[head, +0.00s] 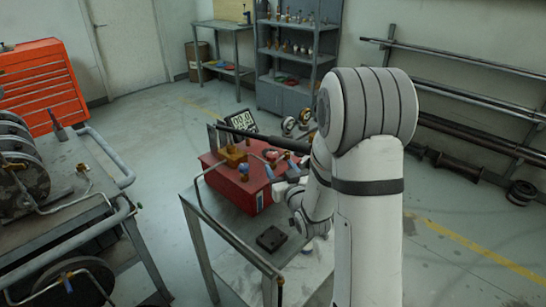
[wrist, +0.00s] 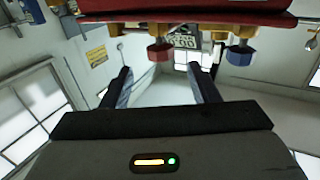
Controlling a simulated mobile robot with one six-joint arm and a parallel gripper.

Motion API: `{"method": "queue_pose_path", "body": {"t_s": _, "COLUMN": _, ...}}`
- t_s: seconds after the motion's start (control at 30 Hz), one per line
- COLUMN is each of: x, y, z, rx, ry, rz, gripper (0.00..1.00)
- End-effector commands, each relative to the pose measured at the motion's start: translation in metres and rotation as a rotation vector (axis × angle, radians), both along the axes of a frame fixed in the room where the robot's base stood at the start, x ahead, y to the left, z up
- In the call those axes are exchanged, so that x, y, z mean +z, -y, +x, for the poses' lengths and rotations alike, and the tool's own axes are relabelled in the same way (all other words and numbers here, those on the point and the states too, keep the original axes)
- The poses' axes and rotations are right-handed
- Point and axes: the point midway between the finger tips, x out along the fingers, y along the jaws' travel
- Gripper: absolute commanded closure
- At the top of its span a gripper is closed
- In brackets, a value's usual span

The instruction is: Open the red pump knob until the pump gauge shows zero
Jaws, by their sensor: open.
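The red pump (head: 228,187) sits on a metal cart, with a black handle (head: 265,140) across its top. In the wrist view, the red knob (wrist: 160,54) and a blue knob (wrist: 239,54) stick out from the pump's underside as pictured. My gripper (wrist: 160,76) is open and empty. The red knob lies near the gap between its fingertips, slightly above them in the picture; I see no contact. In the head view my arm hides much of the gripper.
The cart top (head: 318,262) holds a small dark block (head: 271,238) in front of the pump. Round dial gauges (head: 289,124) show behind the pump. Open floor lies behind the carts.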

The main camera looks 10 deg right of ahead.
Motion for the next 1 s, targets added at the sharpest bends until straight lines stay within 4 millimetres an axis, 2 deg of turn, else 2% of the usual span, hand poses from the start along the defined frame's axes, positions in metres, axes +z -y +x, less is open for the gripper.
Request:
{"method": "queue_pose_path", "body": {"t_s": 0.5, "x": 0.001, "y": -0.011, "z": 0.068, "rx": 0.002, "ry": 0.006, "rz": 0.001, "gripper": 0.45}}
{"method": "queue_pose_path", "body": {"t_s": 0.87, "x": 0.001, "y": -0.012, "z": 0.075, "rx": 0.002, "ry": 0.006, "rz": 0.001, "gripper": 0.45}}
{"method": "queue_pose_path", "body": {"t_s": 1.0, "x": 0.001, "y": -0.012, "z": 0.075, "rx": 0.002, "ry": 0.006, "rz": 0.001, "gripper": 0.56}}
